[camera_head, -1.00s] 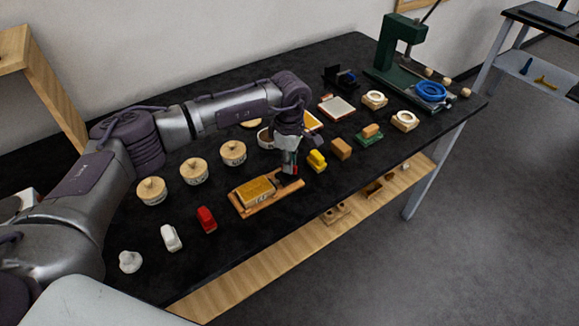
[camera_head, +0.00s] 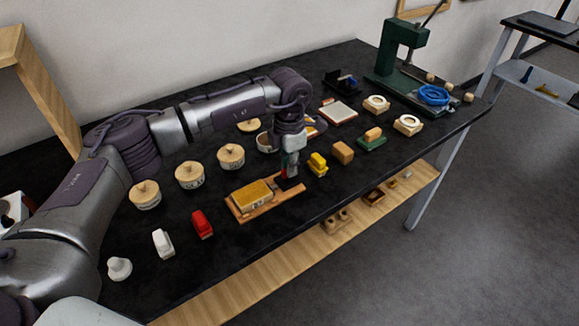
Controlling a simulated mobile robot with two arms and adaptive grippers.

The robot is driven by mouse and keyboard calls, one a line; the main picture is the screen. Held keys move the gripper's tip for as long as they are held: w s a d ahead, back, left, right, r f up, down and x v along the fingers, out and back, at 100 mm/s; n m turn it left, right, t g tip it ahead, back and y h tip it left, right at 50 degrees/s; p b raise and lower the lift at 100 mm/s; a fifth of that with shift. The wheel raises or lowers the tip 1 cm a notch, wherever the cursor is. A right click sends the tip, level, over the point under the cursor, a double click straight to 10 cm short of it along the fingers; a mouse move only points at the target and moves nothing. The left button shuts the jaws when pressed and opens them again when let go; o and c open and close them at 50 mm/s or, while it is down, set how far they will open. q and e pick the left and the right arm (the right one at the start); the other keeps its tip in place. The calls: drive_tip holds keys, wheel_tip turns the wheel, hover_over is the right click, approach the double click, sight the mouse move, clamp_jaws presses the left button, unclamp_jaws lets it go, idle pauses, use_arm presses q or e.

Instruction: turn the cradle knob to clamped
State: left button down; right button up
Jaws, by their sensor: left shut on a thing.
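The cradle (camera_head: 236,208) is a flat wooden base on the black bench, with a golden-tan block (camera_head: 253,194) lying in it. My left gripper (camera_head: 288,180) points down at the cradle's right end and is shut there. The knob is hidden by the fingers, so its setting cannot be read. My right gripper is not in view.
Several lidded round pots (camera_head: 190,175) stand behind the cradle. A red block (camera_head: 202,224) and a white block (camera_head: 163,243) lie to its left. A yellow block (camera_head: 318,164) sits close to the right of the gripper. A green press (camera_head: 397,52) stands at the far end.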

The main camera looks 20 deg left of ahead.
use_arm(q)
drive_tip(key=shift+n, duration=0.6)
drive_tip(key=c, duration=1.2)
unclamp_jaws()
drive_tip(key=shift+o, duration=0.2)
drive_tip(key=shift+r, duration=0.15)
wheel_tip(320, 180, up, 12)
drive_tip(key=shift+f, duration=0.2)
